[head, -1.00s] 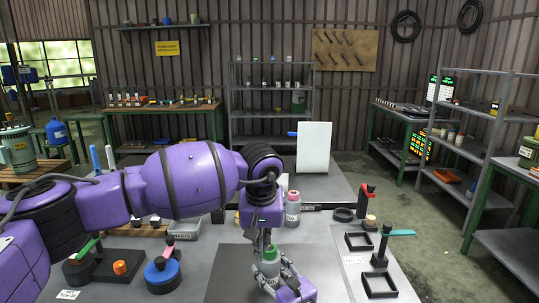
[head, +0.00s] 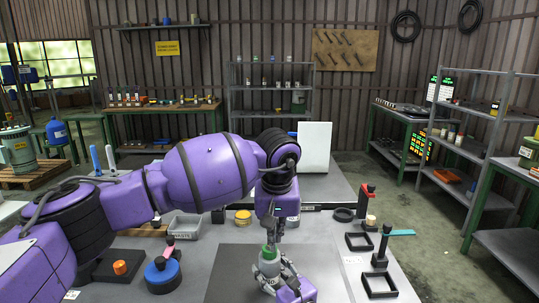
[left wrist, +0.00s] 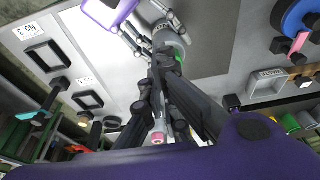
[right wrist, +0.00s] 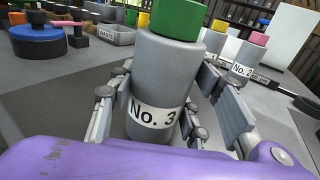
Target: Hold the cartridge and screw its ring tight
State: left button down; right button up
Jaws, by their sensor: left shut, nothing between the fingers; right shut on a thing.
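The grey cartridge (head: 267,269), labelled No. 3 in the right wrist view (right wrist: 160,85), stands upright on the dark mat. Its green ring (right wrist: 178,18) sits on top and also shows in the head view (head: 268,252). My right gripper (head: 274,279) is shut around the grey body, with a finger on each side in the right wrist view. My left gripper (head: 270,241) points down just above the green ring, shut and empty. In the left wrist view its dark fingers (left wrist: 165,72) lie close to the ring; I cannot tell whether they touch it.
A pink-capped bottle, No. 2 (right wrist: 245,55), stands behind the cartridge. A grey waste bin (head: 186,227), a yellow jar (head: 243,217) and a blue round fixture (head: 162,276) are to the left. Black square frames (head: 380,285) and a dark stand (head: 380,250) are to the right.

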aim_at(264, 262)
pick_arm(q)
jog(key=shift+s+x, duration=0.25)
jog(key=shift+x, duration=0.75)
jog(key=shift+s+x, duration=0.25)
jog(key=shift+x, duration=0.7)
jog(key=shift+s+x, duration=0.2)
jog(key=shift+x, duration=0.8)
jog(key=shift+w+f, duration=0.1)
jog(key=shift+f, duration=0.2)
jog(key=shift+a, duration=0.85)
jog(key=shift+a+r, duration=0.1)
jog(key=shift+a, duration=0.25)
jog(key=shift+a, duration=0.2)
